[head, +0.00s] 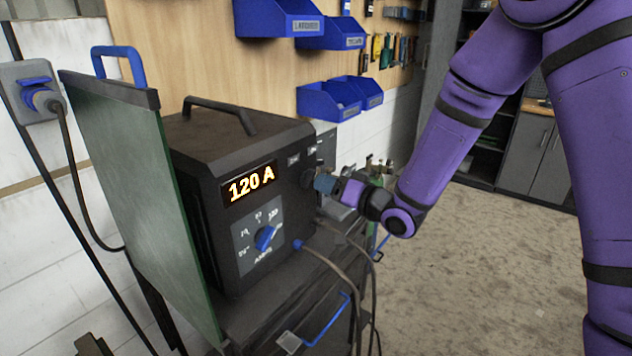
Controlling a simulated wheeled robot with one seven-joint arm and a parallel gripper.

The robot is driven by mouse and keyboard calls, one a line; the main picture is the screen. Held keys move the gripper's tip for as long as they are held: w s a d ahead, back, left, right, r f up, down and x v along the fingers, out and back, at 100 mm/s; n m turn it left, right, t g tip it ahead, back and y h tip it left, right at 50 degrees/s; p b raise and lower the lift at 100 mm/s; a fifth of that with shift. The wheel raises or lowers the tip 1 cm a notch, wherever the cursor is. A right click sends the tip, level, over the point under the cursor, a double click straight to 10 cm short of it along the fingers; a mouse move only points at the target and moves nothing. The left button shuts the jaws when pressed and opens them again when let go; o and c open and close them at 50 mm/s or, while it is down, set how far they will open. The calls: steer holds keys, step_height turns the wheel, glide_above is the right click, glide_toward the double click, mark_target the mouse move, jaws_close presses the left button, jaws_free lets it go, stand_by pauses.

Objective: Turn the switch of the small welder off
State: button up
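The welder (225,190) is a black box with a top handle, standing on a dark cart. Its lit display (251,185) reads 120 A. Below the display is a blue amps dial (265,238) on a grey scale. A dark round knob or switch (307,179) sits at the right of its front, under small pale labels (293,160). My gripper (324,183) comes in from the right with its tip at this round part. It looks close or touching; I cannot tell which. The fingers are too small and hidden to show whether they are open or shut. The switch's position is not readable.
A green translucent screen (140,190) stands left of the welder. Cables (335,265) hang from its lower front over the cart (270,325), which has a blue handle. Blue bins (330,100) hang on the wall behind. Open concrete floor (480,270) lies to the right.

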mark_target(313, 180)
steer(key=shift+x, duration=1.95)
steer(key=shift+c, duration=0.2)
jaws_close()
